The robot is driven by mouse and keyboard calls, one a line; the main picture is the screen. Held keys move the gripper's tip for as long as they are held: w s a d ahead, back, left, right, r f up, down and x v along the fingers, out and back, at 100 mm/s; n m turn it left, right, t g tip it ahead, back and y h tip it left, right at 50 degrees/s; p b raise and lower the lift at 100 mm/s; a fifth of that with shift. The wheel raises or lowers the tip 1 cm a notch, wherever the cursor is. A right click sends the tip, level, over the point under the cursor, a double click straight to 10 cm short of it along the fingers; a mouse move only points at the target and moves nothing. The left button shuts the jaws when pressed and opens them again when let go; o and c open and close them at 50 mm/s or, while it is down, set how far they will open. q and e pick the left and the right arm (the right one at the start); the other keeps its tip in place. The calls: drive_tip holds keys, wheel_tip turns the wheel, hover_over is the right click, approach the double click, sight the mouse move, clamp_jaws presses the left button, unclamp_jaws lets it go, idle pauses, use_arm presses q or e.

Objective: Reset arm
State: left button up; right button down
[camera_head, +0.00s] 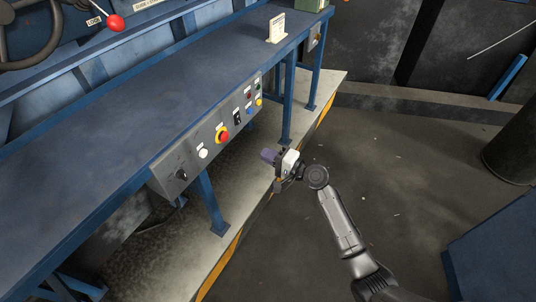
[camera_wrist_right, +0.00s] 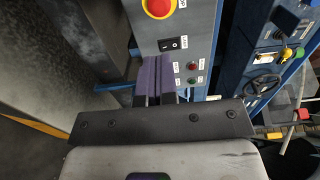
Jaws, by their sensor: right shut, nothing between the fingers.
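My right gripper (camera_head: 269,156) is held in the air in front of the blue workbench, beside the right part of its control panel (camera_head: 210,138). In the right wrist view its purple fingers (camera_wrist_right: 156,77) are together with nothing between them. The fingertips point toward the panel, which shows a red emergency button on yellow (camera_wrist_right: 160,6) and a black rocker switch (camera_wrist_right: 173,43). The fingers overlap part of the panel in that view; contact cannot be told. My right arm (camera_head: 340,217) reaches in from the lower right. My left gripper is not in view.
The blue workbench (camera_head: 110,120) runs from lower left to the top. A small sign (camera_head: 277,27) stands at its far end. A red-knobbed lever (camera_head: 115,22) is at upper left. A blue cabinet (camera_head: 495,245) and dark cylinder (camera_head: 512,153) stand right. Floor between is open.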

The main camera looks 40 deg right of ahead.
idle(0.4)
drive_tip(key=s+a+n+g+h+p, duration=0.25)
drive_tip(key=s+n+g+p, duration=0.2)
drive_tip(key=s, duration=0.85)
drive_tip(key=s+a+f+n+g+h+p, duration=0.15)
drive_tip(key=s+a+n+g+p, duration=0.35)
drive_tip(key=s, duration=0.8)
drive_tip(key=s+a+n+g+h+p, duration=0.2)
drive_tip(key=s+n+g+h+p, duration=0.3)
drive_tip(key=s, duration=0.8)
wheel_tip(320, 180, up, 37)
drive_tip(key=t+y+p, duration=0.1)
drive_tip(key=p, duration=3.4)
drive_tip(key=shift+w+t+y, duration=0.3)
drive_tip(key=shift+w+t, duration=0.05)
